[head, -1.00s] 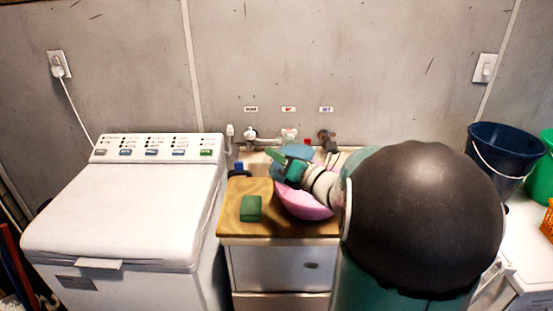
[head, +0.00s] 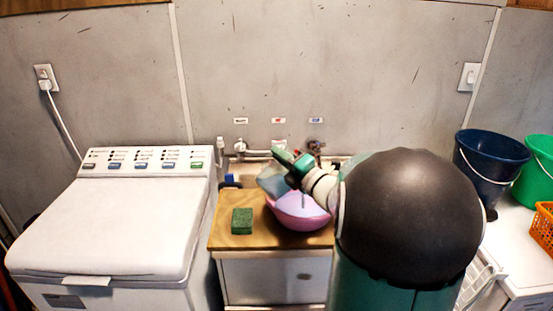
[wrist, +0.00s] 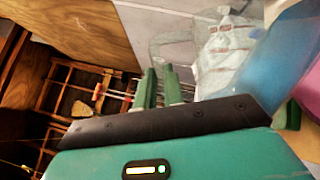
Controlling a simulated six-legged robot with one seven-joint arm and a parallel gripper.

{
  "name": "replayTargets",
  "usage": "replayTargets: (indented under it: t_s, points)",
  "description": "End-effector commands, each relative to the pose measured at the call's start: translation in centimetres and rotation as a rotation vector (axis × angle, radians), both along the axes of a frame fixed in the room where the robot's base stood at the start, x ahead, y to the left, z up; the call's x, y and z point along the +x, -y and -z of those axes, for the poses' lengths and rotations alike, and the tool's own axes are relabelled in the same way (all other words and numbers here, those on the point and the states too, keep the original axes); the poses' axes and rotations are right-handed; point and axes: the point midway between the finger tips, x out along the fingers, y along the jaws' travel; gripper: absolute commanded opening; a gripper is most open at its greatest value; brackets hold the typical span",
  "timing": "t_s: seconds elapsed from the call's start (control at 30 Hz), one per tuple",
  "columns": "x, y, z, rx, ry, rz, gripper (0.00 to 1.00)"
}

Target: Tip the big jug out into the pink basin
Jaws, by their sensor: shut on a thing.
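The big jug (head: 271,181) is translucent blue and tilted at the left rim of the pink basin (head: 297,220). My gripper (head: 291,166) is shut on the jug, above the basin's back left part. The basin stands on the wooden counter, and its inside looks pale lilac; I cannot tell whether liquid is flowing. In the wrist view, the green fingers (wrist: 161,87) are close together, the blue jug (wrist: 278,62) fills the upper right and a bit of pink basin (wrist: 308,88) shows at the right edge. The jug's handle is not clear.
A green sponge (head: 242,221) lies on the wooden counter (head: 228,236) left of the basin. A white washing machine (head: 108,225) stands at the left. Taps (head: 258,153) line the wall behind. A dark blue bucket (head: 485,168) and green bucket (head: 537,172) stand right of my arm.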

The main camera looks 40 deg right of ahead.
Motion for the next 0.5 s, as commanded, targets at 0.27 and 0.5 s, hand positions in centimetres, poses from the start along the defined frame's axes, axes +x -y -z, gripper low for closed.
replayTargets:
  t_s: [0.27,0.5]
  points:
    - [0.1,0.8,-1.2,0.067,0.0,-0.001,0.0]
    - [0.1,1.6,-2.1,0.131,-0.005,0.001,0.0]
